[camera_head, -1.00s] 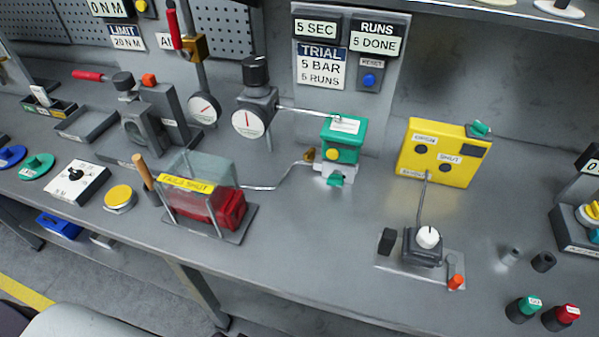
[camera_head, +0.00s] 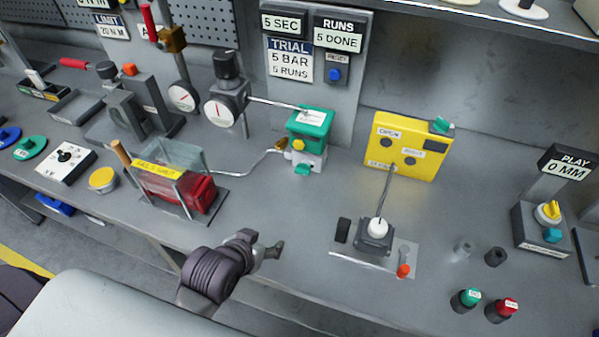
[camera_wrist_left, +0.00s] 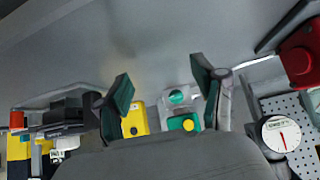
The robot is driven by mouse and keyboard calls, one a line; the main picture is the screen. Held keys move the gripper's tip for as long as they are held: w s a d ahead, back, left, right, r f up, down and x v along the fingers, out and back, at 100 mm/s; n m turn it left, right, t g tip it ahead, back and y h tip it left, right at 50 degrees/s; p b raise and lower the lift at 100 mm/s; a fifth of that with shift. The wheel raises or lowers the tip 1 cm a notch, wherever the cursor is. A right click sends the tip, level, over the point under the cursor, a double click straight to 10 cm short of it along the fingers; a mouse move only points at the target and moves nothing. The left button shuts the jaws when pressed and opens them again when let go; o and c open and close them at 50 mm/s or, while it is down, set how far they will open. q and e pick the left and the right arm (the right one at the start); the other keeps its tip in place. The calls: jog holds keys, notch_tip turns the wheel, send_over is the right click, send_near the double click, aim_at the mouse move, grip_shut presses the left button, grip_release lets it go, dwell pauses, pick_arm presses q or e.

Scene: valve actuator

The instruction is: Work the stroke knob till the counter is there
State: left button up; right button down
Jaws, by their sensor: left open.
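No label reading stroke is legible. A white-topped knob (camera_head: 377,228) sits on a dark box, on a metal plate (camera_head: 345,253) with a black block and an orange-tipped lever (camera_head: 403,270). A rod rises from there to the yellow box (camera_head: 405,146) marked OPEN and SHUT. The counter (camera_head: 338,38) reads RUNS 5 DONE. My left gripper (camera_head: 270,250) is at the bench's front edge, left of the plate and touching nothing. In the left wrist view its fingers (camera_wrist_left: 165,90) are apart, with the green actuator (camera_wrist_left: 184,124) beyond them.
The green-topped actuator (camera_head: 310,128) stands behind the gripper, with pipes to a gauge (camera_head: 223,110) and a red tank (camera_head: 185,190). A PLAY 0 MM display (camera_head: 567,168) and green and red buttons (camera_head: 503,308) are at right.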

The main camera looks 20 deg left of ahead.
aim_at(301, 171)
pick_arm(q)
jog(key=w+r+t, duration=0.1)
jog(key=w, duration=0.2)
jog(key=w+r+t, duration=0.2)
jog(key=w, duration=0.1)
jog(key=w+d+r+n+t, duration=0.1)
jog(key=w, duration=0.1)
jog(key=shift+w+d+r+t, duration=0.1)
jog(key=shift+w+r+t, duration=0.15)
jog(key=shift+w+t, duration=0.15)
jog(key=p+x, duration=0.1)
jog(key=x, duration=1.1)
jog(key=shift+w+p, duration=0.35)
jog(key=shift+w+f, duration=0.25)
jog(key=shift+w, duration=0.2)
pick_arm(e)
jog(key=shift+w+d+r, duration=0.1)
jog(key=shift+d+r, duration=0.1)
jog(key=shift+r, duration=0.25)
jog(key=shift+w+d+r, duration=0.1)
jog(key=shift+d+r, duration=0.05)
jog(key=shift+r, duration=0.3)
